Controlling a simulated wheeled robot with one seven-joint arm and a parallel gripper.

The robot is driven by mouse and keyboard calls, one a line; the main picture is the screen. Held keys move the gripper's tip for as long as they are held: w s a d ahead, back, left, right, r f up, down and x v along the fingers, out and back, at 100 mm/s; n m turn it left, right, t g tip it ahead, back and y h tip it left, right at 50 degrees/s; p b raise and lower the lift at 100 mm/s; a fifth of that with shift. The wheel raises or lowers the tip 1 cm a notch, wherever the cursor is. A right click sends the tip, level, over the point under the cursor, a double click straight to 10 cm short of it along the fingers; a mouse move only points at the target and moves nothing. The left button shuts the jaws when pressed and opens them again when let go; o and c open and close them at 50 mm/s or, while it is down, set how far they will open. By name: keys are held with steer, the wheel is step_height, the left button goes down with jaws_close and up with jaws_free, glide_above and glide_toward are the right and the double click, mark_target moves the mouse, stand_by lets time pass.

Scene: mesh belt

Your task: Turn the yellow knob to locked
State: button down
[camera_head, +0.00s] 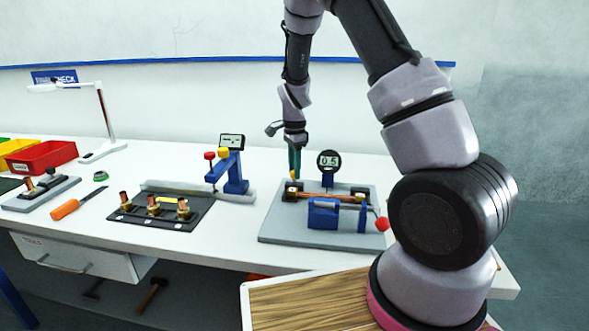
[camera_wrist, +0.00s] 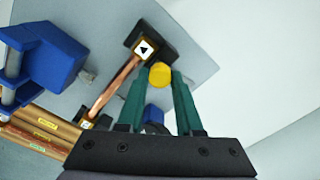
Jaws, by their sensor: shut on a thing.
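The yellow knob (camera_wrist: 160,75) sits between the green fingertips of my gripper (camera_wrist: 156,84) in the wrist view. It is beside a black block with a black arrow on a white label (camera_wrist: 145,47) at one end of a copper rod (camera_wrist: 115,87). In the head view, my gripper (camera_head: 294,168) points down at the back left of the grey fixture plate (camera_head: 280,228), and the knob (camera_head: 293,175) shows small at its tips. The gripper is shut on the knob. The fingers hide part of the knob's sides, and its lock position cannot be read.
A digital gauge (camera_head: 329,161) reading 0.5 stands behind the rod. A blue clamp block (camera_head: 323,214) and a red ball (camera_head: 382,224) are at the fixture's front. A blue press (camera_head: 230,172), black mat (camera_head: 130,212) and orange-handled tool (camera_head: 66,209) lie to the left.

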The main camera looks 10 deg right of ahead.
steer(key=n, duration=0.5)
steer(key=shift+n, duration=0.3)
steer(key=n, duration=1.3)
steer(key=shift+n, duration=0.3)
steer(key=n, duration=1.1)
steer(key=shift+n, duration=2)
